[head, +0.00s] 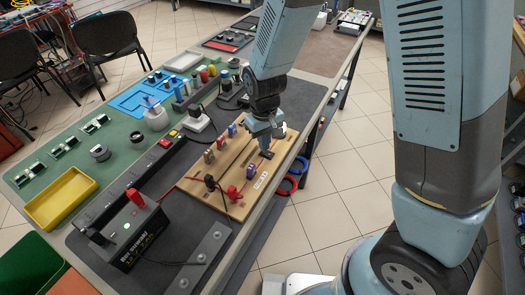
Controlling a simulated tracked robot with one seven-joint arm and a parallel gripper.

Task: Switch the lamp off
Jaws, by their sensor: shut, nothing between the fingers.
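My gripper (267,153) is shut and empty, pointing down over the right part of a wooden board (222,168) on the bench. I cannot tell whether its tips touch the board. The board carries several small coloured clips, red knobs (233,193) and dark slots. I cannot make out for certain which thing is the lamp. A block with red and yellow buttons (171,138) stands behind the board.
A yellow tray (61,198) lies on the green mat at the left, near several small fixtures. A steel strip (205,254) lies at the bench's front. Blue and red rings (287,186) hang at the right edge. Tiled floor is clear beyond.

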